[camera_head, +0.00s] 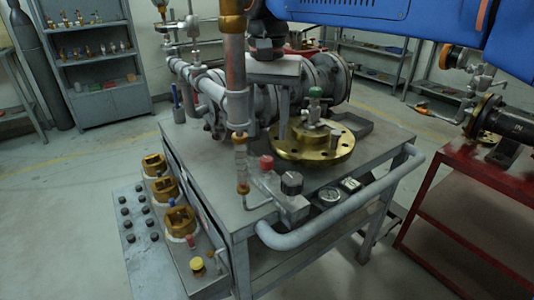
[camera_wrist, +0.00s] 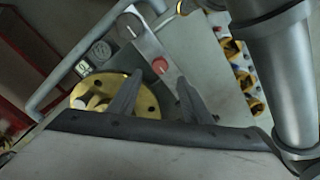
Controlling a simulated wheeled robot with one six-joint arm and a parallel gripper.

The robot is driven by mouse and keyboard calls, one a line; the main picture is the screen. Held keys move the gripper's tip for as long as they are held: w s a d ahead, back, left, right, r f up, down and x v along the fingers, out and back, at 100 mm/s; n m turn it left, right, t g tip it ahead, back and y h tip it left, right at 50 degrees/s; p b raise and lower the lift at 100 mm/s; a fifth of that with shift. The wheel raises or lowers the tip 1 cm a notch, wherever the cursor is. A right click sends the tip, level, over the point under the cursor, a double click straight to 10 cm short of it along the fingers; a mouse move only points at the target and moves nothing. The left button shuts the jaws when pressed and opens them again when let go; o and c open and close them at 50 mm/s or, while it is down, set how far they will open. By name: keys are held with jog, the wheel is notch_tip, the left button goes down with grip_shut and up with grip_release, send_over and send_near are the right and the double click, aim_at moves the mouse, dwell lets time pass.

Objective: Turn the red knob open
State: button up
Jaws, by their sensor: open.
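The red knob (camera_head: 266,162) sits on a grey block near the front edge of the grey bench, beside a black knob (camera_head: 292,183). In the wrist view the red knob (camera_wrist: 160,66) shows just beyond and between my two fingertips. My gripper (camera_wrist: 158,82) is open and empty, with its fingers spread either side of the line to the knob. It appears apart from the knob. In the head view my wrist hangs down from the blue arm, above and behind the knob; the fingers show only partly there.
A vertical pipe (camera_head: 236,85) rises close by the knob. A brass flange (camera_head: 320,148) with a green-topped valve stands behind it. A grey handrail (camera_head: 330,222) rounds the bench front. Several brass fittings (camera_head: 180,220) line the left side. A red table (camera_head: 480,170) stands at right.

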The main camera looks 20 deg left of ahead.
aim_at(267, 158)
notch_tip(267, 158, down, 8)
jog(key=shift+r, duration=0.15)
jog(key=shift+c, duration=0.7)
jog(key=c, duration=0.9)
